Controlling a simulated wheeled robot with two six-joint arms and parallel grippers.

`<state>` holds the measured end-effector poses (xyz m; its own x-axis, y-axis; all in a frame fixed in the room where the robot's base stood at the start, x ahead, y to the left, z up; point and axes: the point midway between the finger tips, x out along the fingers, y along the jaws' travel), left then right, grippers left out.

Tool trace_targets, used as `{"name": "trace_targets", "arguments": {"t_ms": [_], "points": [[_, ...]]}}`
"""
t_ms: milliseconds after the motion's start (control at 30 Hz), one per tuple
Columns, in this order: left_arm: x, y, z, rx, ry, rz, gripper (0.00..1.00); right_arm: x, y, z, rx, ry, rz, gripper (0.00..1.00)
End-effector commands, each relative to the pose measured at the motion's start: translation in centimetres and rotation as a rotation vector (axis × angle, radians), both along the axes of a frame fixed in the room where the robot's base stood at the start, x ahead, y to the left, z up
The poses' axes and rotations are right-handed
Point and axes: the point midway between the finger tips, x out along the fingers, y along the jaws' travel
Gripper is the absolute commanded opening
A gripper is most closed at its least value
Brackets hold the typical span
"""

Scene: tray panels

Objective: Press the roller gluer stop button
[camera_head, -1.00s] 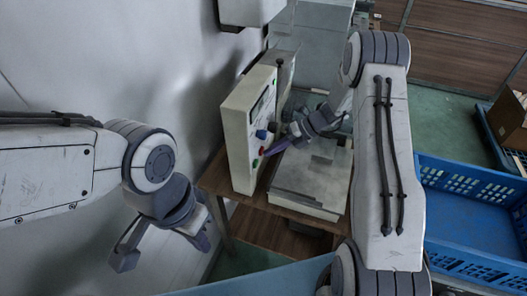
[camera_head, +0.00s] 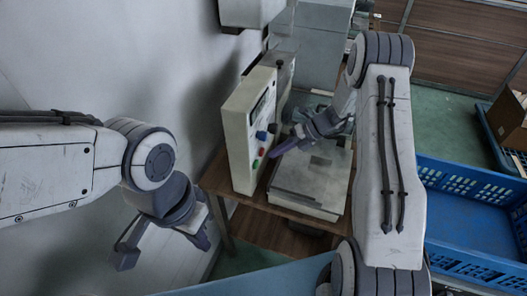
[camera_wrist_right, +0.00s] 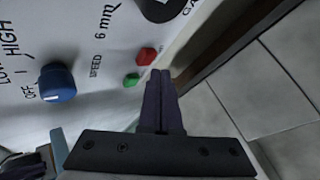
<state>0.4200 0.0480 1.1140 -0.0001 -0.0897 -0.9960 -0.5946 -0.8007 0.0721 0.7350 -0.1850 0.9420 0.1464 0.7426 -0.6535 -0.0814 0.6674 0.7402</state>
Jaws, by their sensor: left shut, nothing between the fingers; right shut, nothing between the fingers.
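The roller gluer (camera_head: 310,185) stands on a brown table, with an upright white control panel (camera_head: 238,135) on its left side. The panel carries a red button (camera_head: 262,152), a green button (camera_head: 256,163) and a blue knob (camera_head: 261,135). In the right wrist view the red button (camera_wrist_right: 146,56) is just left of and above the fingertips, and the green button (camera_wrist_right: 131,79) is left of them. My right gripper (camera_head: 273,154) is shut and empty, its tips pointing at the panel, apparently slightly apart from it. My left gripper (camera_head: 203,242) is shut and empty, left of the table.
The blue knob (camera_wrist_right: 56,82) also shows in the right wrist view. A blue crate (camera_head: 460,215) stands on the floor at the right, with a cardboard box (camera_head: 508,122) behind it. A pale wall is at the left. Green floor shows between crate and table.

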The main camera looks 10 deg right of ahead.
Motion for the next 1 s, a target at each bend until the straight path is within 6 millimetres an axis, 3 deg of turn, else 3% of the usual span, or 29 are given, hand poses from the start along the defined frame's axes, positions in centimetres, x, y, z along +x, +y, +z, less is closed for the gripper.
{"name": "trace_targets", "arguments": {"t_ms": [267,733,1000], "points": [[0.0,0.0,0.0,0.000,0.000,0.000,0.00,-0.1,-0.1,0.0,0.000,0.001,0.001,0.00],[0.0,0.0,1.5,0.000,0.000,0.000,0.00,-2.4,-3.6,0.1,0.000,0.001,0.000,0.00],[0.0,0.0,1.6,0.000,0.000,0.000,0.00,-2.9,-4.1,-0.1,0.001,0.000,0.002,0.00]]}}
